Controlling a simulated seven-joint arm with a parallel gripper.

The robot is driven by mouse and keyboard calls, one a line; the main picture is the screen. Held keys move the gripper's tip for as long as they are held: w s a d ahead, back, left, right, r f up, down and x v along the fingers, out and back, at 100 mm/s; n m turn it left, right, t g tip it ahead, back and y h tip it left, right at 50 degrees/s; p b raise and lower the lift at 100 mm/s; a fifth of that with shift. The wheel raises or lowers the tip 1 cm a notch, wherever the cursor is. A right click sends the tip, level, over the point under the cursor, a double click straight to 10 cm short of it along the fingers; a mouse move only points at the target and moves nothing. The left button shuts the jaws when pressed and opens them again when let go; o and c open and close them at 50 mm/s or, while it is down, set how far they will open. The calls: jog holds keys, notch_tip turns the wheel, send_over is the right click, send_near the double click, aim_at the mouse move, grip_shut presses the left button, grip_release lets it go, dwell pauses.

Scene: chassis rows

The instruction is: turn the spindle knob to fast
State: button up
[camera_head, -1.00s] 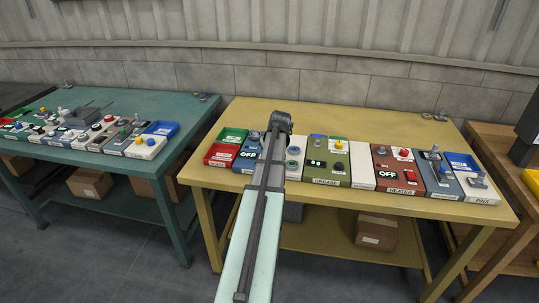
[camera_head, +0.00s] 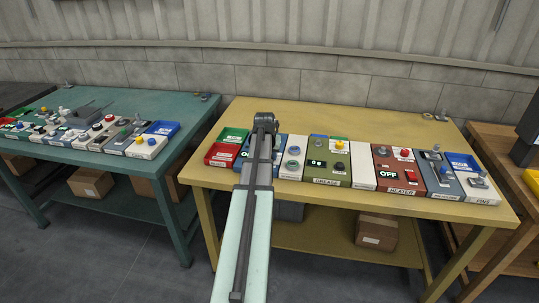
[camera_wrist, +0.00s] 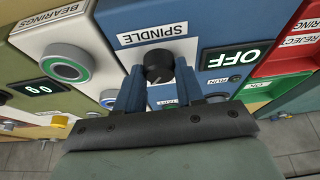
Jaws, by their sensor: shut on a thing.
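The blue spindle panel (camera_wrist: 215,32) fills the middle of the wrist view, with its label upside down. Its round black knob (camera_wrist: 158,66) sits between the fingertips of my gripper (camera_wrist: 158,74), which is shut on it. A pale mark shows on the knob's lower edge, but I cannot tell which setting it points to. A white scale plate below the knob is partly hidden by the fingers. An OFF display (camera_wrist: 231,58) and a small RUN lamp (camera_wrist: 235,78) are on the same panel. In the head view my arm covers most of this panel (camera_head: 280,145).
In the head view, the grease (camera_head: 330,160) and heater (camera_head: 398,172) panels follow along the yellow table (camera_head: 330,115).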

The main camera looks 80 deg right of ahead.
jog(key=shift+m+g, duration=0.4)
jog(key=shift+m, duration=0.7)
jog(key=o, duration=1)
jog(key=shift+o, duration=0.2)
jog(key=v, duration=1.4)
jog(key=shift+w+d+f, duration=0.1)
jog(key=shift+w+d, duration=0.05)
